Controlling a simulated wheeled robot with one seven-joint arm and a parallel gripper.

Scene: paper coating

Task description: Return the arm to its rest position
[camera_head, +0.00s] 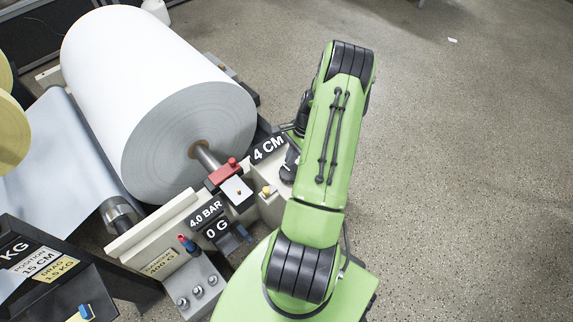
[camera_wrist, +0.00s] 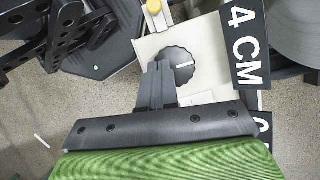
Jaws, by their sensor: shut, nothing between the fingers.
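My green arm (camera_head: 325,140) reaches up over the right side of the paper machine in the head view. There my gripper is mostly hidden by the arm. In the wrist view my gripper (camera_wrist: 158,72) is shut and empty, its grey fingers together. It overlaps the left edge of a black round knob (camera_wrist: 185,66) with a white mark on a pale panel. I cannot tell whether the fingers touch the knob.
A large white paper roll (camera_head: 150,90) lies left of the arm. The "4 CM" sign (camera_head: 268,149), red clamp (camera_head: 226,170) and yellow button (camera_head: 267,190) stand close beside the arm.

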